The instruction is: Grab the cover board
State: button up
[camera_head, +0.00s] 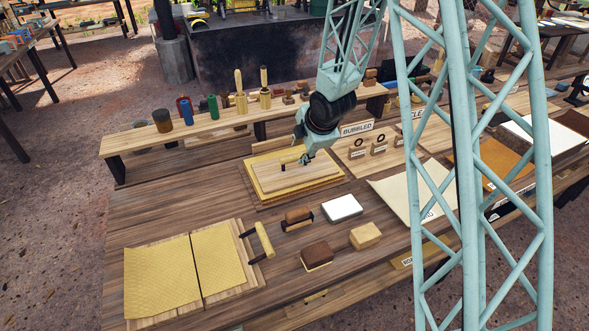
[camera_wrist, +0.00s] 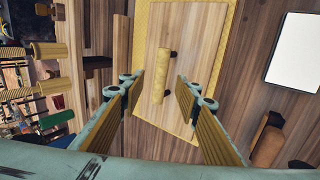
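The cover board (camera_head: 270,181) is a flat pale wooden board lying on a yellow textured sheet (camera_head: 250,170) at the middle of the bench. In the wrist view the board (camera_wrist: 200,35) has a tan bar handle (camera_wrist: 161,72) on dark mounts. My gripper (camera_head: 303,160) is over the board in the head view and hides part of the handle. In the wrist view my gripper (camera_wrist: 160,95) is open, with a ribbed finger on each side of the handle and gaps between. I cannot tell how high the fingertips are above the board.
A raised shelf (camera_head: 220,127) with rollers and jars runs behind the board. Sample boards (camera_head: 356,146) stand to its right. A white block (camera_head: 342,208), brushes (camera_head: 317,255) and an open board pair with yellow sheets (camera_head: 160,280) lie in front. Bare bench lies to the left.

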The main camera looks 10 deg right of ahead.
aim_at(296, 157)
jog(key=shift+x, duration=1.25)
jog(key=shift+f, duration=0.15)
jog(key=shift+x, duration=2.5)
jog(key=shift+a, duration=0.15)
jog(key=shift+s, duration=0.1)
jog(key=shift+c, duration=0.2)
grip_shut()
